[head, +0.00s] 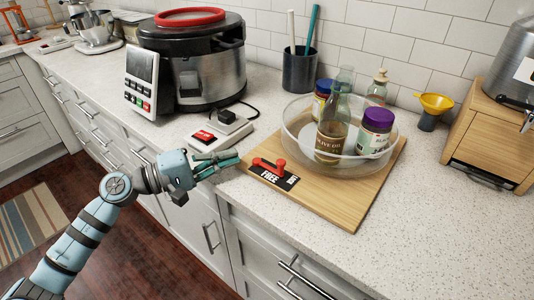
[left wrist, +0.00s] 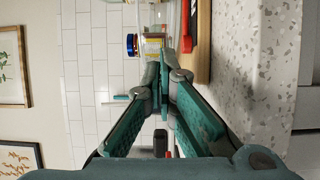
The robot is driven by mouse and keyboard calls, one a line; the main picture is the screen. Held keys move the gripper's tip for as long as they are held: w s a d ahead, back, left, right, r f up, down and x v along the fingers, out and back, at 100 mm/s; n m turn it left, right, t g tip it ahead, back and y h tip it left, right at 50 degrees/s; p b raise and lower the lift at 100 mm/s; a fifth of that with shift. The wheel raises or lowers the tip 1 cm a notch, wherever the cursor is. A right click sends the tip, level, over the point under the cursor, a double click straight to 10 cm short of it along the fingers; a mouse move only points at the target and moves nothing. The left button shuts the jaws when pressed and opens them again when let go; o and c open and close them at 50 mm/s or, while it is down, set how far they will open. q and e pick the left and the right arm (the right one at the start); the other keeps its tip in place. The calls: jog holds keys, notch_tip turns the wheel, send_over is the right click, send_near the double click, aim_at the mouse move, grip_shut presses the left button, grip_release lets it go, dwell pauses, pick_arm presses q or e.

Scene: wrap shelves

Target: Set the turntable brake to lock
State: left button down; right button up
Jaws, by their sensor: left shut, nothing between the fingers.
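The turntable (head: 292,140) is a clear round tray on a wooden board (head: 345,212). The brake is a red lever (head: 268,167) on a black plate (head: 289,183) at the board's near left corner. The plate reads FREE near the lever; its other label, farther right, is too small to read. My left gripper (head: 233,159) is shut and empty, just left of the lever, with a small apparent gap. In the left wrist view the shut fingertips (left wrist: 165,64) point toward the board's edge (left wrist: 204,42), and a red part (left wrist: 189,25) shows beyond them. My right gripper is not in view.
The tray holds an olive oil bottle (head: 332,132), a purple-lidded jar (head: 374,134) and other containers. A red-switched power strip (head: 221,131) and a large cooker (head: 200,70) stand behind my left gripper. A yellow funnel (head: 433,103) and wooden box (head: 488,143) are right. The front counter is clear.

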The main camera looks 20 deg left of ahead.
aim_at(267, 166)
pick_arm(q)
jog(key=p+x, duration=0.1)
jog(key=x, duration=0.3)
jog(key=p+x, duration=0.1)
jog(key=x, duration=0.3)
jog(key=shift+w+d+r, duration=0.2)
jog(key=shift+w+d, duration=0.05)
jog(key=shift+d, duration=0.05)
jog(key=shift+s+d+f+p, duration=0.1)
jog(key=shift+s+d+p, duration=0.35)
jog(key=shift+s, duration=0.15)
jog(key=shift+s+d+p, duration=0.35)
jog(key=shift+s+d, duration=0.05)
jog(key=shift+s, duration=0.2)
jog(key=shift+s+d, duration=0.1)
jog(key=shift+s, duration=0.4)
jog(key=shift+w, duration=0.1)
jog(key=shift+f, duration=0.1)
